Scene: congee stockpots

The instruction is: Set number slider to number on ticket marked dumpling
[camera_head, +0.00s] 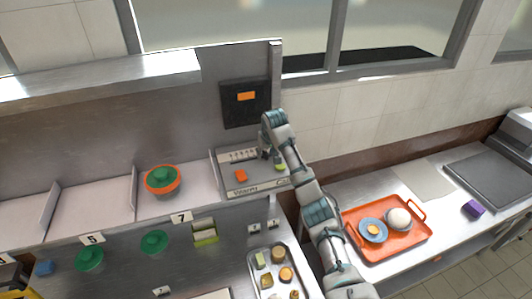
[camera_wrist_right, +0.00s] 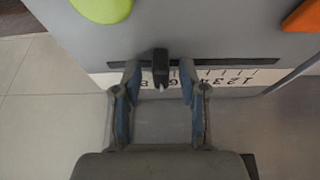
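The number slider has a black knob (camera_wrist_right: 160,68) in a dark slot (camera_wrist_right: 235,61) on a grey control box (camera_head: 225,172). A white number strip (camera_wrist_right: 240,80) runs along the slot, its digits upside down in the wrist view. My right gripper (camera_wrist_right: 159,70) is open, with one finger on each side of the knob and visible gaps. In the head view the right gripper (camera_head: 266,152) is over the box and partly hides the scale. I cannot pick out a ticket marked dumpling; small papers (camera_head: 205,232) hang at the counter front, unreadable. My left gripper is not in view.
The box carries an orange button (camera_head: 241,175) and a green button (camera_head: 280,167). A dark panel (camera_head: 235,112) stands behind it. A green-and-orange pot (camera_head: 162,180) sits to its left. An orange tray (camera_head: 412,243) with dishes lies right of my arm.

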